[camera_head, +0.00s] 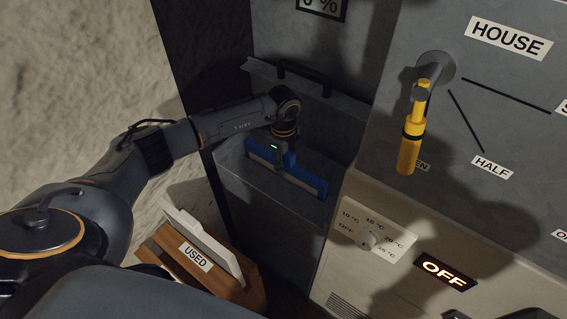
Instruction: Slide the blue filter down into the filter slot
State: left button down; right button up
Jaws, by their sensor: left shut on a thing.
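The blue filter (309,180) is a flat panel with a blue frame and a pale strip along its edge. It sits at the recess of the grey cabinet, in the middle of the camera_head view. My left gripper (277,155) is shut on the blue filter near its middle, coming from above. The filter slot (255,183) is the opening in the grey cabinet around the filter. The filter's lower part is out of sight, and I cannot tell how deep it sits. My right gripper is not in view.
A raised grey lid with a dark handle (305,75) is behind the gripper. A wooden box marked USED (248,291) holds a pale panel (203,240) at lower left. A yellow lever (411,135) sticks out on the right. A beige panel with a knob (369,239) is below.

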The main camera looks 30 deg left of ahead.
pick_arm(q)
jog(key=shift+f+b, duration=0.35)
jog(key=shift+f, duration=0.25)
jog(key=shift+r+p, duration=0.2)
jog(key=shift+p, duration=0.15)
dwell(0.7)
jog(key=shift+r+p, duration=3.95)
jog(key=shift+r, duration=0.95)
notch_tip(320, 180, up, 15)
jog(key=p, duration=1.1)
jog(key=shift+f, duration=0.3)
jog(key=shift+f+b, duration=0.7)
jog(key=shift+f, duration=0.1)
